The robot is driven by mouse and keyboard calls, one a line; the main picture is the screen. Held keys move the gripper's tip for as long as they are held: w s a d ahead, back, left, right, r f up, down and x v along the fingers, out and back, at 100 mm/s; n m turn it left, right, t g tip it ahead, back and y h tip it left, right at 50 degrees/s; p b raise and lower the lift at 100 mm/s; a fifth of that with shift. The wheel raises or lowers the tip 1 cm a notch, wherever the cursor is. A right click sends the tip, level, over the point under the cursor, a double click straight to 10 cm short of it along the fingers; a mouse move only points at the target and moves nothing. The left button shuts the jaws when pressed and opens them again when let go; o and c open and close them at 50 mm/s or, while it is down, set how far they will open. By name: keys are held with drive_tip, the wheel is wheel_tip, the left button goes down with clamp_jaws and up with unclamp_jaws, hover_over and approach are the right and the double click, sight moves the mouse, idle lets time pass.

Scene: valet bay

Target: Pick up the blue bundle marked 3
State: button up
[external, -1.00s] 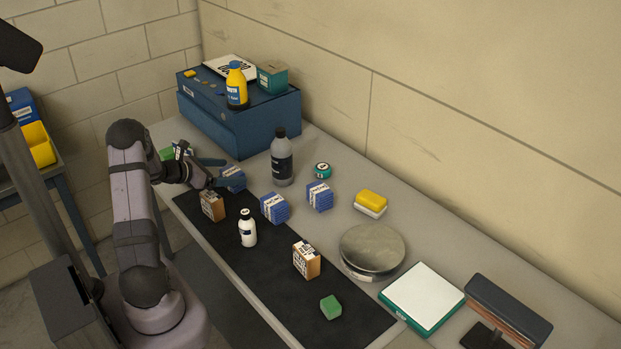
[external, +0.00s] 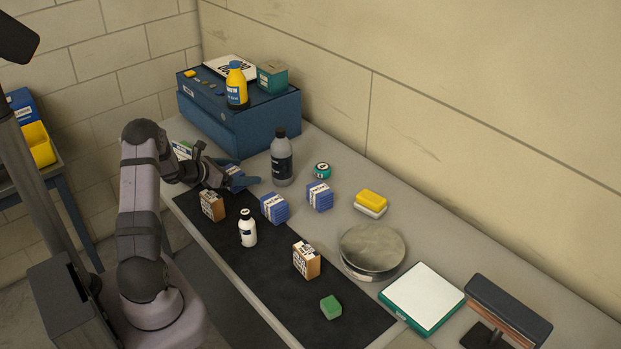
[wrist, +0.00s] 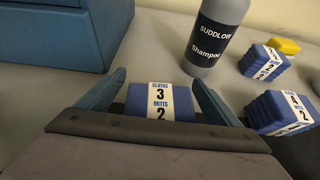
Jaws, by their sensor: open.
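The blue bundle marked 3 (wrist: 158,103) has a white band reading "Cloths 3, Mitts 2" in the wrist view. It lies between the two blue fingers of my open gripper (wrist: 158,78), one on each side, and small gaps seem to show beside it. Its near part is hidden by the gripper body. In the external view my gripper (external: 240,174) is over this bundle and mostly hides it. Two other blue bundles lie to the right: one banded 4 and 2 (wrist: 284,112), and one farther back (wrist: 264,62) with small print.
A grey shampoo bottle (external: 282,160) stands close behind the gripper, and a blue case (external: 240,130) is at the back left. A brown box (external: 212,205) and a white bottle (external: 247,230) stand nearer. A round steel plate (external: 372,248) is farther right.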

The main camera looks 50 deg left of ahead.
drive_tip(key=shift+c, duration=0.2)
drive_tip(key=c, duration=1.1)
drive_tip(key=shift+c, duration=0.2)
drive_tip(key=shift+r, duration=0.1)
drive_tip(key=shift+r+b, duration=0.95)
drive_tip(key=shift+r, duration=4.05)
